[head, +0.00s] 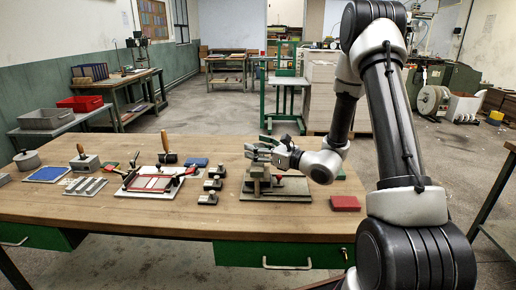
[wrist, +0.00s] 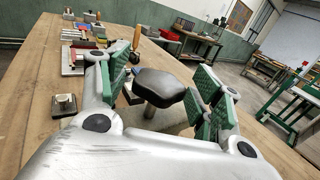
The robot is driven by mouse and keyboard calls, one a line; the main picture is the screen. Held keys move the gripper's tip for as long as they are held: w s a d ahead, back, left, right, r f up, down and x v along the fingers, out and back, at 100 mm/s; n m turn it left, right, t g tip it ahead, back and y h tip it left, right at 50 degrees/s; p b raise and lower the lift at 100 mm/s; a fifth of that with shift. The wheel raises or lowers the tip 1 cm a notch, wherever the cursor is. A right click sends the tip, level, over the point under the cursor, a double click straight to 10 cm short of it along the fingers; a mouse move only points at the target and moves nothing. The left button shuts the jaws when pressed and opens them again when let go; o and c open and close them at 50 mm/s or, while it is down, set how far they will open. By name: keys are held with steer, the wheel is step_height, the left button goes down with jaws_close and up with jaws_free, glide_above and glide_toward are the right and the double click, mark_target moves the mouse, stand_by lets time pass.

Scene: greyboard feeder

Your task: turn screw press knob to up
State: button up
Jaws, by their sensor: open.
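The screw press (head: 258,186) stands on a flat grey base plate at the right part of the workbench. Its knob is a dark, rounded grip (wrist: 158,88) on a short metal stem in the wrist view. My gripper (head: 268,151) is at the top of the press and hides the knob in the head view. In the wrist view my gripper (wrist: 163,70) is open, with its green-padded fingers on either side of the knob. A gap shows on the right; I cannot tell whether the left pad touches it.
The wooden workbench (head: 120,218) holds several small dark-knobbed blocks (head: 212,185) left of the press. A red-framed board (head: 150,182) lies further left. A red block (head: 345,203) lies right of the press. The bench's front strip is mostly clear.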

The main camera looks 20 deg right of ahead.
steer(key=shift+c, duration=0.2)
steer(key=c, duration=1)
steer(key=shift+n+g+y, duration=0.4)
steer(key=n+g+y, duration=0.2)
steer(key=g, duration=0.1)
steer(key=shift+n+y, duration=0.4)
steer(key=n+g+y, duration=0.1)
steer(key=g, duration=0.1)
steer(key=n+g+y, duration=0.1)
steer(key=n+g, duration=0.1)
steer(key=g, duration=0.1)
steer(key=shift+n+g, duration=0.3)
steer(key=n+g, duration=0.1)
steer(key=g, duration=0.1)
steer(key=n+g+y, duration=0.1)
steer(key=n+g, duration=0.1)
steer(key=g, duration=0.1)
steer(key=shift+n+g, duration=0.3)
steer(key=shift+n+g+h, duration=0.4)
steer(key=shift+n+g, duration=1.1)
steer(key=shift+g, duration=1.1)
